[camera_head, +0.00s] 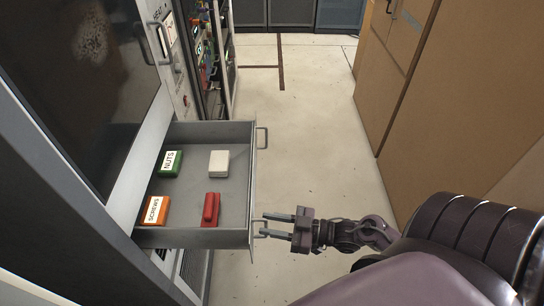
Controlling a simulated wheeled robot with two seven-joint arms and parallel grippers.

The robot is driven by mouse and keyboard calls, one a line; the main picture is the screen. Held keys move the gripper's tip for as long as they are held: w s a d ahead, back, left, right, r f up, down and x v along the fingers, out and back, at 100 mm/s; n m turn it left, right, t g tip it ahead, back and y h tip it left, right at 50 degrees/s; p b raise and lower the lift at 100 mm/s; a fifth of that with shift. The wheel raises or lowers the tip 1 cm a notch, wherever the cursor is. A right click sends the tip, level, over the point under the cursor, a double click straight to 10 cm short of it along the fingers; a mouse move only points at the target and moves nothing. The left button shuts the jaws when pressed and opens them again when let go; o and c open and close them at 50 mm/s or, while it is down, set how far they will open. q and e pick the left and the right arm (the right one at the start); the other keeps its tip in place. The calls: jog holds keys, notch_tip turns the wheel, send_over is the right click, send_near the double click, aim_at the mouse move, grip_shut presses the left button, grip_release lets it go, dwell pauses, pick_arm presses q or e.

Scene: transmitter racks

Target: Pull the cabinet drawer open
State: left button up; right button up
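The grey cabinet drawer (238,185) stands pulled out from the rack at the left, its inside showing. Its front panel carries a far handle (262,138) and a near handle (259,229). My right gripper (263,225) comes in from the right with its two fingers apart, their tips at the near handle. I cannot tell whether the fingers touch it. My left gripper is not in view.
In the drawer lie a green NUTS box (171,163), an orange SCREWS box (154,210), a white box (219,163) and a red item (210,209). Tan cabinets (400,70) stand at the right. The floor (300,150) between is clear.

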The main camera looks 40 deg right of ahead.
jog(key=b+v, duration=0.1)
jog(key=v, duration=0.6)
jog(key=shift+s+d, duration=0.25)
jog(key=shift+s, duration=0.05)
